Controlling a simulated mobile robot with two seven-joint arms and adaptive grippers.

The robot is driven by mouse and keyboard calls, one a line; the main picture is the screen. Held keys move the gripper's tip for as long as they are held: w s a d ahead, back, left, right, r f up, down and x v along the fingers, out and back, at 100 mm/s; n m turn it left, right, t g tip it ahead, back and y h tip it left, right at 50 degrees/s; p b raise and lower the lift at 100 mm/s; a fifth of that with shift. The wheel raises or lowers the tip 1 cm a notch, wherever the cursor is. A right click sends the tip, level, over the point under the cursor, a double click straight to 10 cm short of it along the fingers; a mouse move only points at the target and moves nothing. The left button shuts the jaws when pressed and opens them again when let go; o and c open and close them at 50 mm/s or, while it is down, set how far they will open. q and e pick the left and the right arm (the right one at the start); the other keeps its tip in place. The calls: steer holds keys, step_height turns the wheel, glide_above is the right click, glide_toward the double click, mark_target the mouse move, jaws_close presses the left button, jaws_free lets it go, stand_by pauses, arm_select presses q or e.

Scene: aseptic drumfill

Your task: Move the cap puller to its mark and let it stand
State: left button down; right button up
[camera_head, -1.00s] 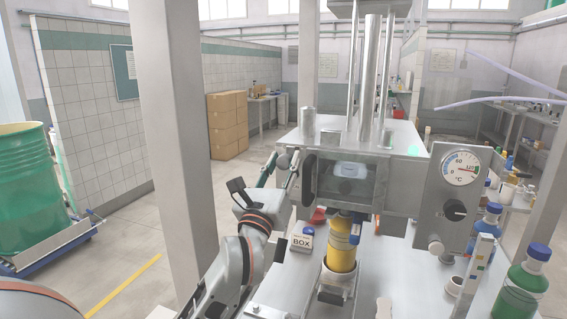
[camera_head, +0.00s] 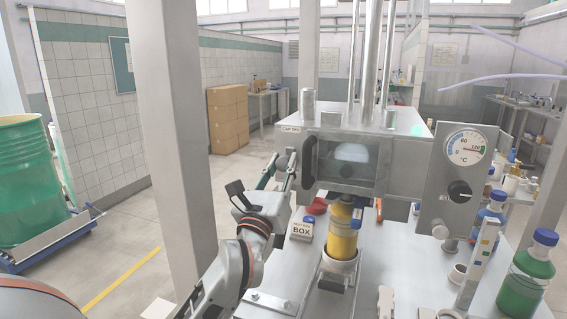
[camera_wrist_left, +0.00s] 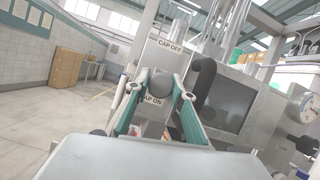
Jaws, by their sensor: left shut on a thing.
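The cap puller's dark rounded knob (camera_wrist_left: 157,88) shows between the fingers in the left wrist view, in front of a metal plate. The plate has a CAP OFF mark (camera_wrist_left: 170,45) at its top and a CAP ON mark (camera_wrist_left: 152,100) lower down, partly hidden by the gripper. The knob is just above CAP ON. My left gripper (camera_wrist_left: 158,82), with teal fingers, is shut on the knob. In the head view this gripper (camera_head: 281,168) is at the left side of the metal machine (camera_head: 400,165), below its label.
A gauge panel (camera_head: 462,175) and a green bottle (camera_head: 527,283) are at the right. A pillar (camera_head: 172,150) stands left of my arm.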

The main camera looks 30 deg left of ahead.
arm_select(q)
steer(key=c, duration=2)
jaws_free()
steer(key=shift+r, duration=0.1)
steer(key=v, duration=0.7)
steer(key=shift+s, duration=0.2)
